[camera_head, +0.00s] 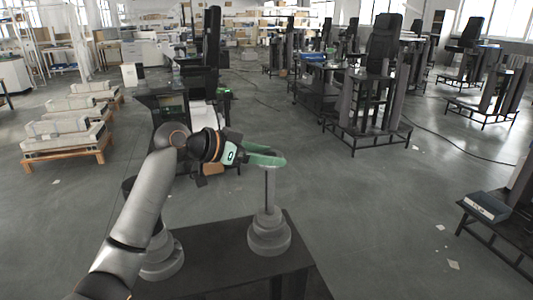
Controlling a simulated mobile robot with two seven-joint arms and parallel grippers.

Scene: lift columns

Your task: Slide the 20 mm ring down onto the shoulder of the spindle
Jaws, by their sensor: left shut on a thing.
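The spindle (270,188) is a thin grey upright rod on a stepped round grey base (268,238), standing on the dark table (222,262). My left gripper (272,160), with green fingers, is at the top of the spindle and covers its tip. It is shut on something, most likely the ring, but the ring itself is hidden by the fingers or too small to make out. I cannot tell whether the ring is around the rod or just above it. The shoulder is hard to pick out on the base. My right gripper is not in view.
A second stepped grey round base (162,256) stands on the table at the left, partly behind my left arm. The table is clear between the two bases. Dark workstations and wooden pallets stand on the floor beyond.

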